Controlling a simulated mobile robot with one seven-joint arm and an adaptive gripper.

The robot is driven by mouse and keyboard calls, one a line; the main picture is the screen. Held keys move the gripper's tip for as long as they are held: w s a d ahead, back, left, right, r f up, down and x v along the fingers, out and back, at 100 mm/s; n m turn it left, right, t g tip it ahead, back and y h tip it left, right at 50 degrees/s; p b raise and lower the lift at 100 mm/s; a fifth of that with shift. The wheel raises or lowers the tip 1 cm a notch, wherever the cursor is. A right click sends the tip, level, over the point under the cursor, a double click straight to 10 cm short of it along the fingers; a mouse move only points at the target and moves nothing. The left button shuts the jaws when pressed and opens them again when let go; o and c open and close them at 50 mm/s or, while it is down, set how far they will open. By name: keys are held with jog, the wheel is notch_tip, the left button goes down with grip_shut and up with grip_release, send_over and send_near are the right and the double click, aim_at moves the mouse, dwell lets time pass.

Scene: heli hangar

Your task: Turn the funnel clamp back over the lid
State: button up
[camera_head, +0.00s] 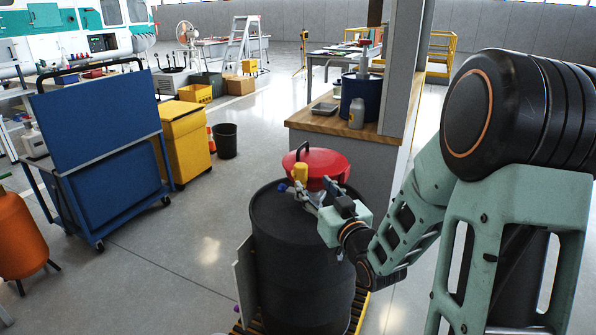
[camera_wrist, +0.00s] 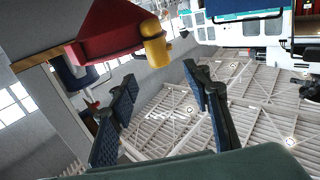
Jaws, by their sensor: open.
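A red funnel lid (camera_head: 325,163) sits on top of a black drum (camera_head: 300,262). A yellow knob-like piece (camera_head: 300,173), which looks like the funnel clamp's grip, is at the lid's near left edge. In the wrist view the red lid (camera_wrist: 100,36) fills the upper left, with the yellow piece (camera_wrist: 155,42) beside it. My gripper (camera_head: 314,190) is beside the lid's near edge, just below the yellow piece. In the wrist view my gripper (camera_wrist: 160,74) is open, its fingers spread and empty, with the yellow piece beyond the fingertips. The clamp's hinge is not clear.
The drum stands on a yellow-edged pallet (camera_head: 355,312). A wood-topped bench (camera_head: 325,122) with a blue bin (camera_head: 361,98) and a grey bottle (camera_head: 356,115) is behind it. A blue cart (camera_head: 95,145) and an orange tank (camera_head: 20,237) are left. Open floor lies between cart and drum.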

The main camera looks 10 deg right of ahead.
aim_at(303, 172)
jog(key=w, duration=0.3)
jog(key=w+a, duration=0.1)
jog(key=w, duration=0.2)
jog(key=w+a+b, duration=0.1)
jog(key=w, duration=0.3)
jog(key=shift+w, duration=0.1)
jog(key=shift+c, duration=0.7)
jog(key=c, duration=1)
jog(key=shift+c, duration=0.2)
